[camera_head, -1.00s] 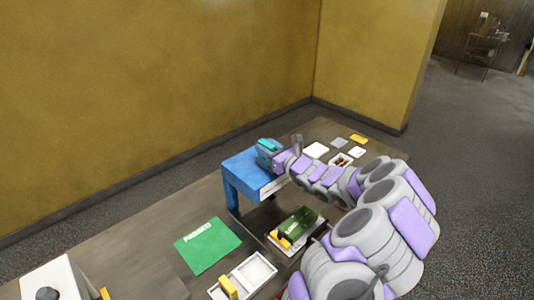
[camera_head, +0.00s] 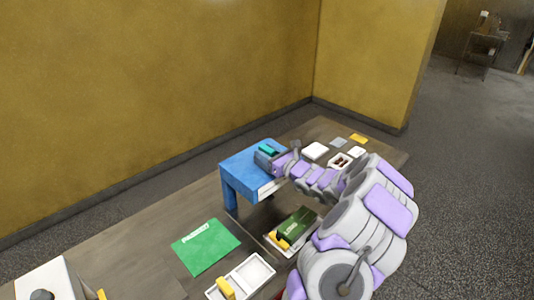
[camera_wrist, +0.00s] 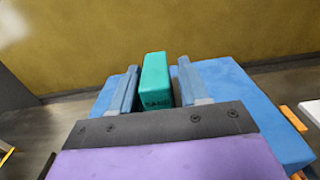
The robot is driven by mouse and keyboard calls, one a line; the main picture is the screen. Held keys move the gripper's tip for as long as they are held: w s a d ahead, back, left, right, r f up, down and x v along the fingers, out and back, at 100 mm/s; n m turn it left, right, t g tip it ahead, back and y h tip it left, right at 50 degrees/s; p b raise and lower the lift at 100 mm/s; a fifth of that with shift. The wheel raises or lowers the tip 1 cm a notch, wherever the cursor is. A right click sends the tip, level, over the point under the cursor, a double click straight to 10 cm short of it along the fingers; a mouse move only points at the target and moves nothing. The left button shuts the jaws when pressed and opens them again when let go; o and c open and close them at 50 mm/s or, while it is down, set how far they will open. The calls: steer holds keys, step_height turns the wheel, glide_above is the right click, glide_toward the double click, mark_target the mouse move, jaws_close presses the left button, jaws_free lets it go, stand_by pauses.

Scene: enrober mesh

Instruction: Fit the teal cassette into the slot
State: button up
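The teal cassette (camera_wrist: 156,78) stands between the two fingers of my gripper (camera_wrist: 157,76) in the wrist view. Narrow gaps show between it and the fingers on both sides, so my gripper looks open around it. In the head view the cassette (camera_head: 267,150) shows as a teal top at the blue stand (camera_head: 240,160), with my gripper (camera_head: 266,156) around it. The cassette's lower part and the slot are hidden, so I cannot tell how deep it sits.
A green mat (camera_head: 205,247), a white two-part tray (camera_head: 259,269) and a dark green box (camera_head: 298,226) lie on the table in front of the stand. Several small white, grey and yellow items lie beyond my arm. The wall is behind the table.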

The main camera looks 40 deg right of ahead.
steer(key=shift+o, duration=0.8)
steer(key=shift+a+r, duration=0.1)
steer(key=shift+a, duration=0.1)
